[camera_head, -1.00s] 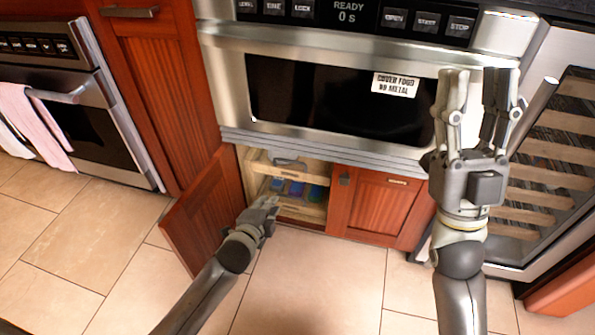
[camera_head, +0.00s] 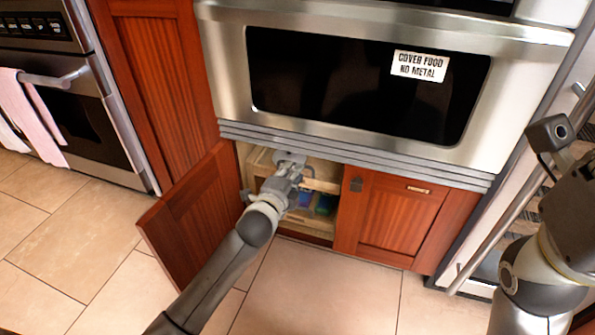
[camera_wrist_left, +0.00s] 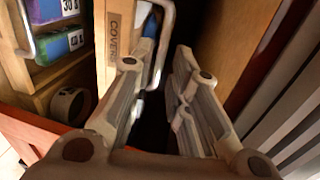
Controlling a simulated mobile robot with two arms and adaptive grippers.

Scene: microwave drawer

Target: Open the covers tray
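The covers tray is the upper wooden tray (camera_head: 320,184) inside the open cabinet under the microwave. In the left wrist view its wooden front (camera_wrist_left: 115,55) carries a "COVERS" label, and a pale metal handle (camera_wrist_left: 166,40) stands out from it. My left gripper (camera_head: 289,168) reaches into the cabinet opening and hides part of the tray. In the left wrist view the left gripper (camera_wrist_left: 160,68) is open, with the handle's near end seen between its spread fingers. I cannot tell whether a finger touches it. My right arm is at the right edge; its fingers are out of view.
The red cabinet door (camera_head: 190,208) stands open on the left; the right door (camera_head: 398,222) is shut. A lower tray holds colored boxes (camera_head: 325,204). The microwave (camera_head: 370,85) is just above. The tiled floor (camera_head: 320,285) in front is clear.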

